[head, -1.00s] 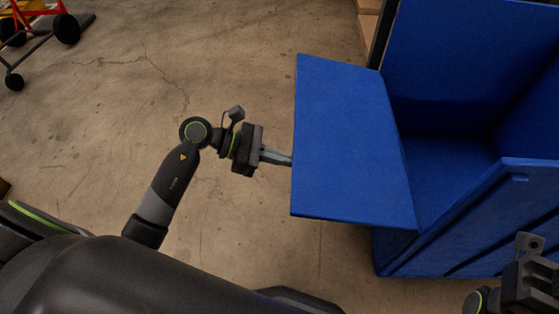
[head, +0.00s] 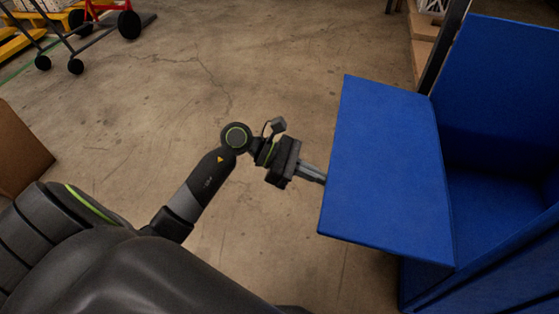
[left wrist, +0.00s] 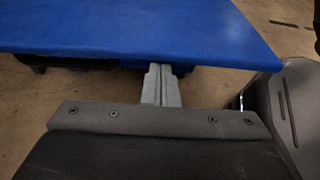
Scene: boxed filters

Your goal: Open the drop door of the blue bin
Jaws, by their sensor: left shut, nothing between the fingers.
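The blue bin (head: 490,205) stands at the right of the head view, partly cut off by the picture edge. Its drop door (head: 388,170) is swung down and sticks out toward the left as a flat panel. The door (left wrist: 140,28) also spans the top of the left wrist view. My left gripper (head: 318,177) is shut and empty at the door's outer left edge. Its closed fingers (left wrist: 161,85) reach up to the door's edge in the left wrist view, and their tips seem to go under it; contact cannot be told. My right gripper is not in view.
A wheeled cart (head: 75,35) stands at the far left. A brown box (head: 20,150) is at the left edge. A rack with cardboard (head: 428,45) stands behind the bin. The concrete floor (head: 190,80) between them is clear.

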